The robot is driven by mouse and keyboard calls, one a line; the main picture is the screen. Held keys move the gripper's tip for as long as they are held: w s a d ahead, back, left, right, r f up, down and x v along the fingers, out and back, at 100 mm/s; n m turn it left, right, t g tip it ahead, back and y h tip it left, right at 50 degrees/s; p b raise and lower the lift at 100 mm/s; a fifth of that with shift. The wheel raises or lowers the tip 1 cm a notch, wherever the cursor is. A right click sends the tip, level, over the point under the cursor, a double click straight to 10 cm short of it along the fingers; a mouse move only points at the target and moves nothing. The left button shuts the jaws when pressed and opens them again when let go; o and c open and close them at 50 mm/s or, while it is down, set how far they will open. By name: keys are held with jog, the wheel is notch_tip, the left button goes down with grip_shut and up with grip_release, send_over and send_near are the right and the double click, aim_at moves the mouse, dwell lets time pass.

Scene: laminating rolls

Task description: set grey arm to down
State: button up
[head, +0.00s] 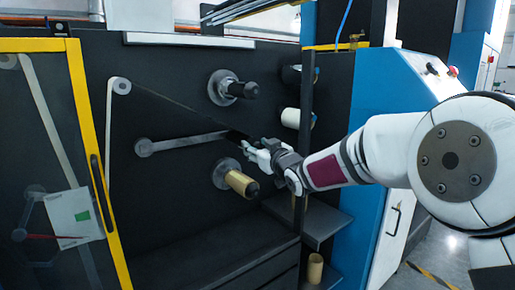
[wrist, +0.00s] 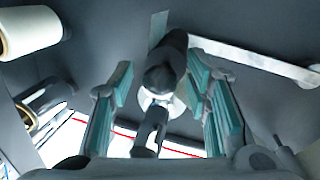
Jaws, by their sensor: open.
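The grey arm (head: 185,143) is a long bar on the dark machine panel. It runs from a round pivot at its left end, nearly level and slightly raised toward the right. It also shows in the wrist view (wrist: 265,68), coming in from the right. A dark rounded cylinder (wrist: 165,75) stands at the arm's free end, between my fingers. My gripper (head: 255,148) is at that end, and in the wrist view (wrist: 160,105) its teal-padded fingers are open on both sides of the cylinder, with gaps visible. The contact at the free end is partly hidden in the head view.
A dark spindle (head: 232,88) sticks out above and a tan roll (head: 238,183) below my gripper. A cream roll (head: 291,118) is to the right, near a dark upright post (head: 304,90). A yellow-framed door (head: 82,130) stands at left. A dark shelf (head: 200,245) lies below.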

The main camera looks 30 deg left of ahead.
grip_shut()
jog(key=f+m+b, duration=0.1)
jog(key=f, duration=0.2)
jog(key=s+f+m+b, duration=0.1)
jog(key=f, duration=0.3)
jog(key=s+f+m+b, duration=0.1)
jog(key=f+m, duration=0.1)
jog(key=f, duration=0.1)
jog(key=shift+a+f+g+h+b, duration=0.3)
jog(key=shift+a+b, duration=0.05)
jog(key=shift+b, duration=0.05)
grip_release()
